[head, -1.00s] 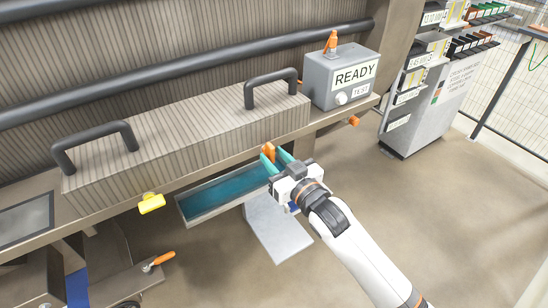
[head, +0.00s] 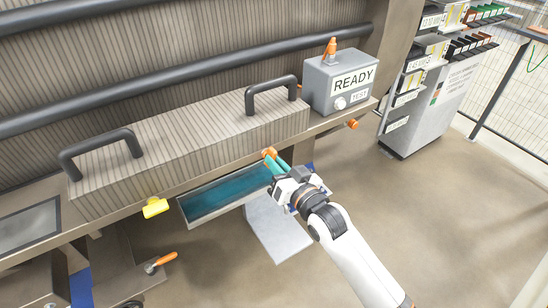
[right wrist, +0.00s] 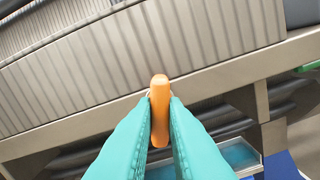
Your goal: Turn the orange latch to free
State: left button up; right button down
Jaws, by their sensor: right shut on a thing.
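The orange latch (head: 268,153) sits at the front edge of the bench, above the right end of the blue-lined tray. My right gripper (head: 275,162) has its teal fingers shut on it. In the right wrist view the latch (right wrist: 160,112) stands as a rounded orange bar between the two fingertips, with its lower part partly hidden by them. My left gripper is not in view.
The ribbed block (head: 190,150) with two black handles lies behind the latch. The grey READY box (head: 320,88) stands at the right. A yellow knob (head: 155,207) and the tray (head: 200,219) are to the left. Another orange piece (head: 352,124) is on the edge at right.

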jog(key=shift+m, duration=0.3)
jog(key=m+p, duration=0.2)
jog(key=m, duration=0.2)
jog(key=shift+m, duration=0.3)
jog(key=m+p, duration=0.1)
jog(key=m, duration=0.3)
jog(key=shift+m+p, duration=0.3)
